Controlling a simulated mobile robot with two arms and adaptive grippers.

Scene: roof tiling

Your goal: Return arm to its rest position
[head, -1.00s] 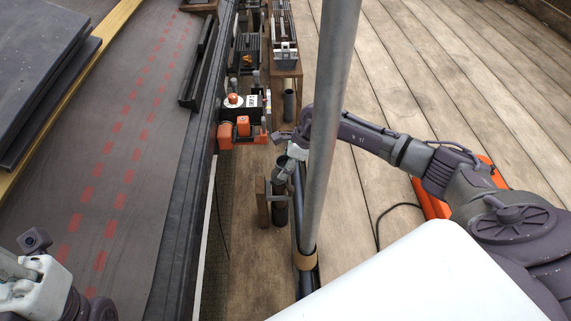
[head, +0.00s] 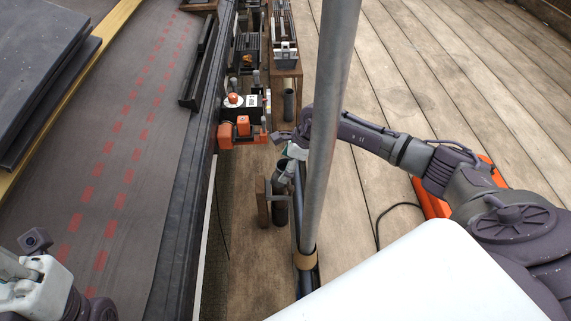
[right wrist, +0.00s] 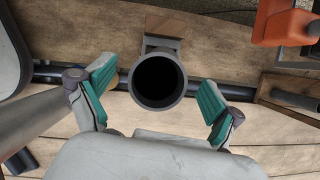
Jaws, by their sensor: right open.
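My right gripper (head: 288,152) is in the middle of the head view, partly behind a grey metal pole. In the right wrist view my right gripper (right wrist: 157,100) shows its two teal finger pads spread wide apart, with nothing between them in contact. The open round mouth of a grey tube (right wrist: 158,80) lies just beyond the fingertips, between them and apart from both. The same tube (head: 281,214) stands on a bracket below the gripper in the head view. Part of my left arm shows at the lower left of the head view; its fingers are not visible.
The grey pole (head: 330,120) stands upright close beside my right forearm. An orange and black device (head: 240,128) sits on the rail left of the gripper. Underlay with red dashes (head: 125,150) and dark slabs (head: 45,60) lie left. Wooden decking (head: 440,70) is mostly clear at right.

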